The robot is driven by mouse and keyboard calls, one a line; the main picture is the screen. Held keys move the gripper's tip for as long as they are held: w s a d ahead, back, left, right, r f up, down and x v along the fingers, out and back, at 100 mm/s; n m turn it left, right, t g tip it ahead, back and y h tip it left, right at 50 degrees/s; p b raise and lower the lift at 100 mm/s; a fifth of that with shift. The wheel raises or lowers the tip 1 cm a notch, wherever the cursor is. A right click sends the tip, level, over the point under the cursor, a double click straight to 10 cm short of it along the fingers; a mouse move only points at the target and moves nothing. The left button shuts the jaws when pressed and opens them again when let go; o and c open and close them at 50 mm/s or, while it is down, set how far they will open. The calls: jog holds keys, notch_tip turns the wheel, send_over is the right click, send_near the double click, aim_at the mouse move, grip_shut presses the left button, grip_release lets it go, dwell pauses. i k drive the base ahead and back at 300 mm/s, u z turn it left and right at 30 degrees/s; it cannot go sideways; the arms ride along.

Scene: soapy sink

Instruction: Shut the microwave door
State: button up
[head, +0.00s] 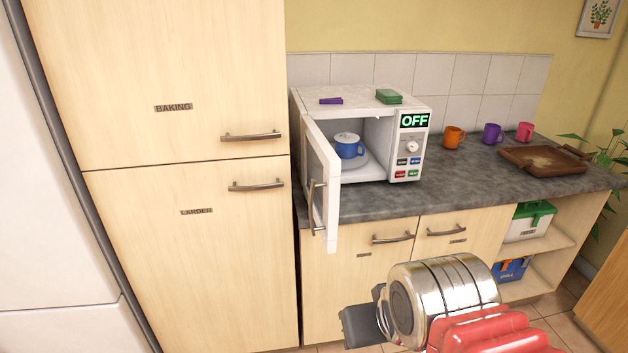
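The white microwave (360,100) stands on the grey counter against the tiled wall. Its door (322,185) hangs wide open on the left side, swung out past the counter's front edge, with a vertical metal handle (312,208) on its face. Inside, a blue lidded pot (348,147) sits on the turntable (354,165). The display reads OFF. My gripper (362,325) is at the lower middle, in front of the base cabinets, below and to the right of the door and apart from it. My own wrist hides part of it, so its opening is unclear.
A purple item (331,101) and a green item (389,96) lie on the microwave. Orange (454,137), purple (492,134) and pink (525,132) mugs and a brown board (545,160) are on the counter at right. A tall cabinet (190,250) stands close at left.

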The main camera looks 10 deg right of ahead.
aim_at(321, 186)
jog(key=u, duration=0.05)
jog(key=i, duration=1)
jog(key=u, duration=2)
jog(key=k, duration=0.95)
jog(key=u, duration=0.05)
